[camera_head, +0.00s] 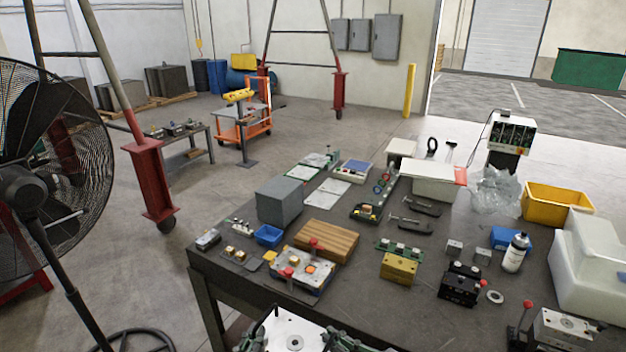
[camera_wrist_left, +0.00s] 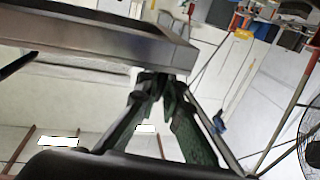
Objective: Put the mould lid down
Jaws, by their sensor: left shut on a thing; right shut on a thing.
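The mould lid (camera_head: 283,326), a pale metal plate with a round hole and a dark upright pin, is at the bottom edge of the head view, in front of the table; its near part is cut off. My left gripper (camera_head: 252,338) is shut on its left side and my right gripper (camera_head: 340,340) on its right side. In the left wrist view my left gripper's green fingers (camera_wrist_left: 160,84) are closed together at the edge of a grey metal slab. A metal mould base (camera_head: 318,284) with red knobs and an orange centre lies on the table just beyond the lid.
The dark table (camera_head: 340,300) holds a wooden block (camera_head: 326,240), a grey block (camera_head: 279,202), a blue tray (camera_head: 269,235), a brass block (camera_head: 398,268) and a black fixture (camera_head: 459,289). A fan (camera_head: 50,170) stands at the left. Bare tabletop lies right of the mould base.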

